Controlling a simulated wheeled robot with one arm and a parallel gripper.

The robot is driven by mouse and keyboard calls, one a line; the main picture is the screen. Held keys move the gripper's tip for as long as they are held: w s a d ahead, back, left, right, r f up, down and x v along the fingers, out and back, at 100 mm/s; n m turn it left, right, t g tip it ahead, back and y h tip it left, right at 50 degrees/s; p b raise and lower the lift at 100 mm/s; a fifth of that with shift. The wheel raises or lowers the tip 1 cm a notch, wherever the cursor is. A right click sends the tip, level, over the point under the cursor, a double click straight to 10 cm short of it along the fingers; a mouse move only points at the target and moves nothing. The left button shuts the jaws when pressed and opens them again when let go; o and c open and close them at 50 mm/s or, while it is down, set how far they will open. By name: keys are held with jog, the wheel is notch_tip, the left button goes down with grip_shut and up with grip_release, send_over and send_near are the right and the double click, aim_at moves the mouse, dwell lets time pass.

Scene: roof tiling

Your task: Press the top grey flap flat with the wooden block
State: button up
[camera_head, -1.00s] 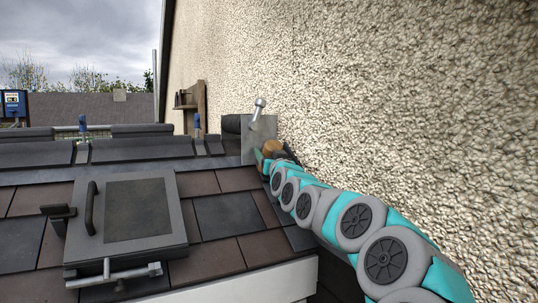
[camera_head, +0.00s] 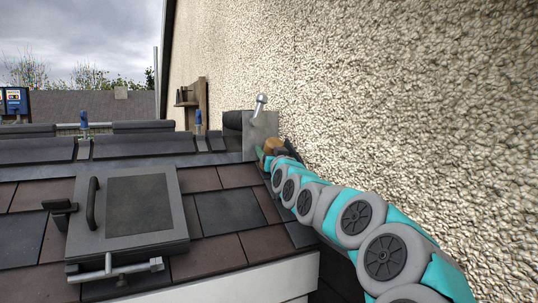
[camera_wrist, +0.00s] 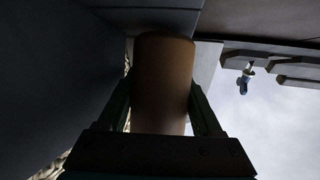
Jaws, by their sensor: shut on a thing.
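The wooden block (camera_wrist: 163,75) is a rounded brown piece clamped between the two fingers of my gripper (camera_wrist: 163,105) in the wrist view. In the head view, my gripper (camera_head: 266,158) is small and partly hidden by my arm, and the brown block (camera_head: 274,146) shows just above it. A grey flap (camera_head: 262,132) stands against the rough wall at the roof's upper right, right behind the block. I cannot tell whether the block touches it. In the wrist view, grey surfaces surround the block's far end, too dark to tell apart.
A pebbled wall (camera_head: 400,90) rises close along the right. A grey roof hatch (camera_head: 125,215) with a black handle lies on the tiles at lower left. A shiny metal tool or bolt (camera_head: 260,104) sticks up at the flap's top. Dark ridge tiles (camera_head: 140,145) run across the roof.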

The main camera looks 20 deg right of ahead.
aim_at(276, 140)
jog(key=shift+s+d+r, duration=0.1)
jog(key=shift+s+r, duration=0.6)
jog(key=shift+r, duration=0.3)
jog(key=shift+s+a+r, duration=0.1)
jog(key=shift+s+r, duration=0.55)
jog(key=shift+r, duration=0.4)
jog(key=shift+s+d+r, duration=0.1)
jog(key=shift+s+r, duration=0.6)
jog(key=shift+r, duration=0.3)
